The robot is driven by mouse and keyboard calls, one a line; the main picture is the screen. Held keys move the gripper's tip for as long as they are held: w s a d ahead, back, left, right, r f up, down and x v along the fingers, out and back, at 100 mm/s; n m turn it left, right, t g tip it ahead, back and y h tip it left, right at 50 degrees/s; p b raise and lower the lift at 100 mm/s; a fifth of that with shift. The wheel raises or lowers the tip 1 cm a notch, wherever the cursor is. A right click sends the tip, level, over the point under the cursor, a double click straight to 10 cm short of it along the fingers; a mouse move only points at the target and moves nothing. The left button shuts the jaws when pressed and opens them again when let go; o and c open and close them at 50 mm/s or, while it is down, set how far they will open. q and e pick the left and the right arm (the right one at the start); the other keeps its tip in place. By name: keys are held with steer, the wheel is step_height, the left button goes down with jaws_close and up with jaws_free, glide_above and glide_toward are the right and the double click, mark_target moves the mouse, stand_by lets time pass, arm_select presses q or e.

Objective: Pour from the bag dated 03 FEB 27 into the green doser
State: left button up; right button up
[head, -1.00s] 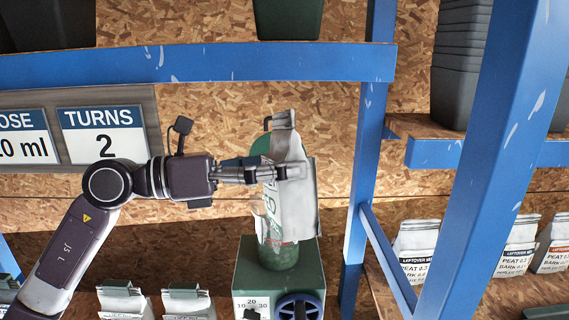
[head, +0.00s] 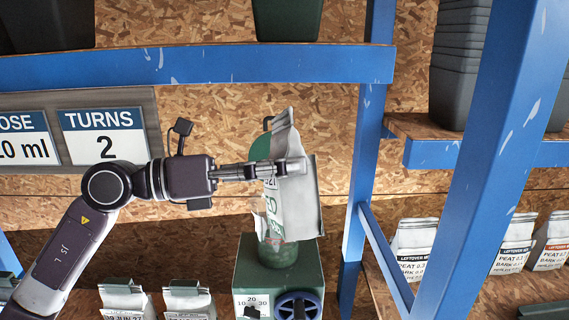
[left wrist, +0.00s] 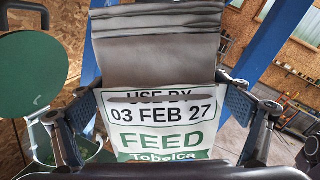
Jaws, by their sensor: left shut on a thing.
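The bag (head: 297,212) is white and grey with a green FEED label; in the left wrist view its label (left wrist: 163,122) reads USE BY 03 FEB 27. My left gripper (head: 292,168) is shut on it. The bag hangs tilted in front of and above the green doser (head: 278,277), hiding much of its upper part. The doser's round green lid (left wrist: 38,72) stands raised at the left in the wrist view, beside an opening (left wrist: 88,148) with green inside. I cannot tell whether anything flows out. My right gripper is not in view.
A blue wheel (head: 298,305) and a dial plate (head: 252,306) are on the doser's front. Other bags (head: 127,301) stand below left, more (head: 413,247) on the right shelf. Blue posts (head: 365,150) and a blue beam (head: 190,65) frame the space. A sign (head: 103,134) reads TURNS 2.

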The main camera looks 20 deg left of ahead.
arm_select(q)
steer(key=shift+f, duration=0.15)
stand_by(0.7)
steer(key=shift+n, duration=0.7)
steer(key=shift+s+d+f+b, duration=0.1)
steer(key=shift+f+b, duration=0.8)
steer(key=shift+f, duration=0.35)
steer(key=shift+s+f+b, duration=0.1)
steer(key=shift+f+b, duration=0.75)
steer(key=shift+f, duration=0.35)
steer(key=shift+r, duration=0.1)
steer(key=shift+s+r+n+p, duration=0.1)
steer(key=shift+n+p, duration=0.2)
steer(key=shift+p, duration=0.2)
steer(key=shift+s+d+n+p, duration=0.1)
steer(key=shift+n+p, duration=0.25)
steer(key=shift+n, duration=0.05)
steer(key=shift+r, duration=0.1)
steer(key=shift+s+d+r+n+p, duration=0.1)
steer(key=shift+s+n+p, duration=0.05)
steer(key=shift+n+p, duration=0.55)
steer(key=shift+f, duration=0.2)
steer(key=shift+f+n+b, duration=0.6)
steer(key=shift+f+b, duration=0.2)
steer(key=shift+f, duration=0.95)
